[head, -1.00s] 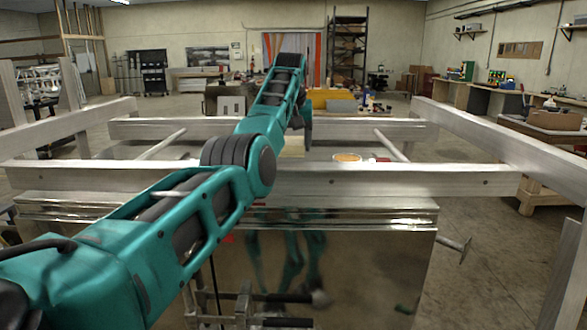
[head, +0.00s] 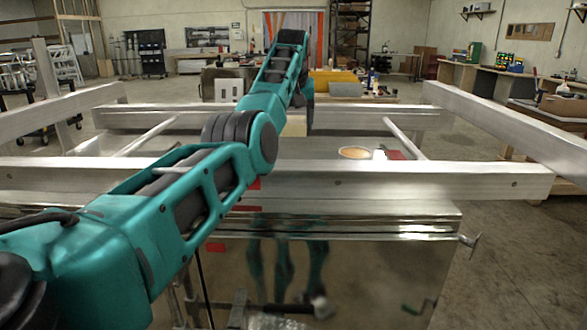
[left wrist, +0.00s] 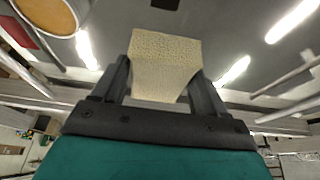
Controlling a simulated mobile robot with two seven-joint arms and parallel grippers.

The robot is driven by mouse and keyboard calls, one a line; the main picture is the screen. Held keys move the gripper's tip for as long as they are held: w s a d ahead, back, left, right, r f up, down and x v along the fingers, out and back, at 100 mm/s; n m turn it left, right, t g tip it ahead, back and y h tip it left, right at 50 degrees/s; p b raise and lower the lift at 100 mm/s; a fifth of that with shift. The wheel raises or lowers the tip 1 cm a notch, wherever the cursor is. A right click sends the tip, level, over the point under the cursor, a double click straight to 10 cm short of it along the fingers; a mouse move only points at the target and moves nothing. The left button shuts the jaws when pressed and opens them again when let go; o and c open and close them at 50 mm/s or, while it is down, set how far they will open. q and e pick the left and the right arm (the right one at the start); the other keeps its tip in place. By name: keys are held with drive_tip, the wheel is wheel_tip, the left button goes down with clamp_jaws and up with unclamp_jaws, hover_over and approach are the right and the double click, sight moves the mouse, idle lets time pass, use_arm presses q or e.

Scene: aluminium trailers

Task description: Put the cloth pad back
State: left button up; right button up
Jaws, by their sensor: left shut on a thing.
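The cream, speckled cloth pad (left wrist: 165,50) is between the two dark fingers of my left gripper (left wrist: 161,70) in the left wrist view. The gripper is shut on it. In the head view a pale bit of the pad (head: 294,126) shows behind my left arm, over the grey metal deck between the trailer's rails; the fingers are largely hidden there. Whether the pad touches the deck I cannot tell. My right gripper is not in view.
A round tin with orange-brown contents (head: 355,153) stands on the deck to the right, beside a small white item (head: 379,155) and a red item (head: 396,155). It also shows in the left wrist view (left wrist: 50,14). A thick aluminium rail (head: 400,180) crosses in front.

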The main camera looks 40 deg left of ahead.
sight(291, 128)
use_arm(q)
drive_tip(key=shift+f, duration=0.1)
wheel_tip(291, 128, down, 10)
drive_tip(key=shift+r, duration=0.25)
drive_tip(key=shift+f, duration=0.1)
drive_tip(key=shift+f, duration=0.15)
drive_tip(key=o, duration=0.9)
drive_tip(key=shift+o, duration=0.2)
drive_tip(key=v, duration=1.3)
drive_tip(key=shift+s+a+b, duration=0.1)
drive_tip(key=shift+a+b, duration=0.1)
drive_tip(key=shift+b, duration=0.15)
